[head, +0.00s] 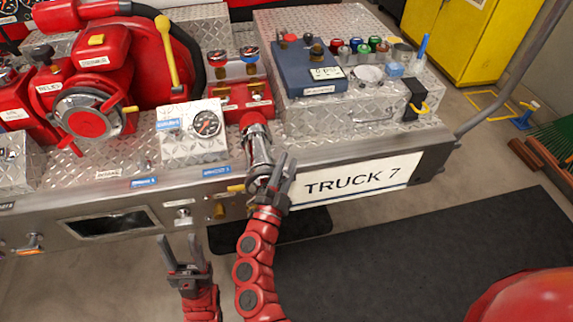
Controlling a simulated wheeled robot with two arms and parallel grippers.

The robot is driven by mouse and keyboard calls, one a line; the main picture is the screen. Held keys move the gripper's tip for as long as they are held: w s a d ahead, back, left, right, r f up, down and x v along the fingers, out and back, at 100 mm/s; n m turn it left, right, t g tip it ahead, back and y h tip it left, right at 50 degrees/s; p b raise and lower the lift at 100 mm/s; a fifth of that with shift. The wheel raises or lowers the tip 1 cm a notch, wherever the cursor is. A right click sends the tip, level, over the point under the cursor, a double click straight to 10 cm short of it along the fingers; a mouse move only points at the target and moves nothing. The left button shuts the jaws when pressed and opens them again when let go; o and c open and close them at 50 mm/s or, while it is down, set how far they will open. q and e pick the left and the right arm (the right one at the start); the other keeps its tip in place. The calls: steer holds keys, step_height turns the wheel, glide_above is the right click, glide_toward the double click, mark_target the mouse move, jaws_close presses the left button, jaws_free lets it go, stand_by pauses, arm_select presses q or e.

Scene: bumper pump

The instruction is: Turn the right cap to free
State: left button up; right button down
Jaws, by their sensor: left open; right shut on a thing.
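A chrome outlet pipe (259,143) comes down from a red fitting (246,104) on the truck's bumper. The round metal piece at its lower end (258,178), which looks like the cap, is partly hidden by my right gripper (276,176). My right gripper is shut on this cap in front of the bumper edge, left of the TRUCK 7 sign. I cannot tell how far the cap is turned. My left gripper (178,243) is open and empty, low in front of the bumper and apart from everything.
The diamond-plate bumper holds a red pump (92,114), a gauge panel (192,136), two small gauges (232,58) and a blue pressure box (309,70). The TRUCK 7 sign (346,188) hangs right of the cap. A black floor mat (450,260) lies at the right.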

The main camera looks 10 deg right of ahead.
mark_target(253, 176)
stand_by(0.7)
